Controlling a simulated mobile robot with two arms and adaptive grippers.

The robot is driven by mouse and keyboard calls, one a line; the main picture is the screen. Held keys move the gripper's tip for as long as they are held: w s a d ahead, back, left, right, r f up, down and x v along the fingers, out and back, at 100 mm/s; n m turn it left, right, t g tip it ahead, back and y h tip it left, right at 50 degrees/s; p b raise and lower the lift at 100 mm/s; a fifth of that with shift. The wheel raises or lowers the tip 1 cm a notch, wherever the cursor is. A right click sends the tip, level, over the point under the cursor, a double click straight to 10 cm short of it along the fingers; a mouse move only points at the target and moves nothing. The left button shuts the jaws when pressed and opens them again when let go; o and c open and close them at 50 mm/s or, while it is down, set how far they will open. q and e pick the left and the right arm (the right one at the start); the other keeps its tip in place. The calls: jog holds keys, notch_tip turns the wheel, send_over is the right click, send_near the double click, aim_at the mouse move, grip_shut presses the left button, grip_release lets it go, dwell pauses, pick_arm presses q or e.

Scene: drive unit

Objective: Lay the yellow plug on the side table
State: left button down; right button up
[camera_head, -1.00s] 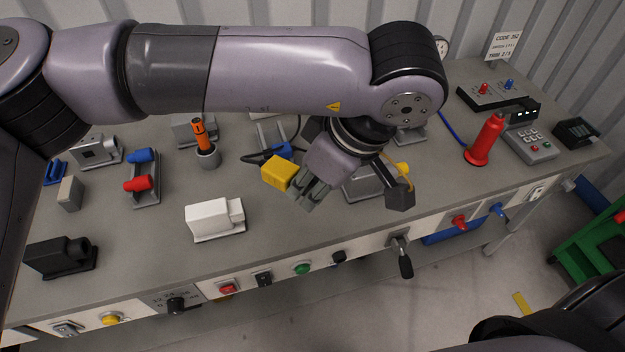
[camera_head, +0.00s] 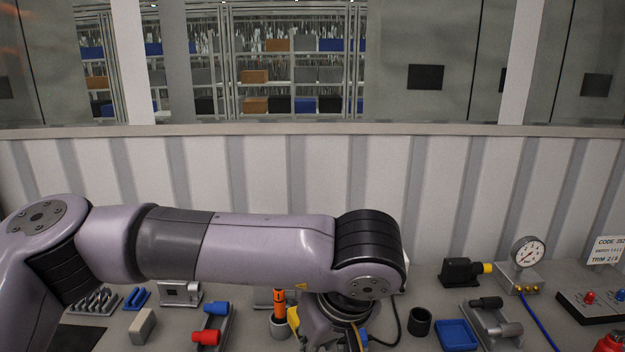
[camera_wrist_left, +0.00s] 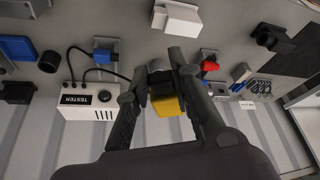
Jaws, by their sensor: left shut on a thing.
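The yellow plug (camera_wrist_left: 167,106) is held between the two dark fingers of my left gripper (camera_wrist_left: 160,78) in the left wrist view. A grey part shows at the plug's end between the fingers. In the head view a small part of the yellow plug (camera_head: 293,318) shows at the bottom, beside my left gripper (camera_head: 318,338), which is mostly cut off by the lower edge. The gripper is over the workbench. I cannot make out a side table in either current view. My right gripper is not in view.
An orange-handled tool (camera_head: 279,303) stands upright close to the plug. A white tester box (camera_wrist_left: 90,101) with cables, a white block (camera_wrist_left: 176,18) and a red-capped part (camera_wrist_left: 209,66) lie around the gripper. A blue tray (camera_head: 456,335) and a gauge (camera_head: 528,252) stand right. A ribbed wall closes the back.

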pick_arm(q)
jog(key=w+a+r+m+h, duration=0.1)
jog(key=w+a+m, duration=0.1)
jog(key=a, duration=0.8)
jog(key=w+a+r+m, duration=0.1)
jog(key=w+a+m, duration=0.2)
jog(key=a, duration=0.7)
jog(key=shift+w+a+h, duration=0.15)
jog(key=shift+w+h, duration=0.25)
jog(key=shift+w, duration=0.25)
jog(key=shift+w+t, duration=0.1)
jog(key=shift+t, duration=0.2)
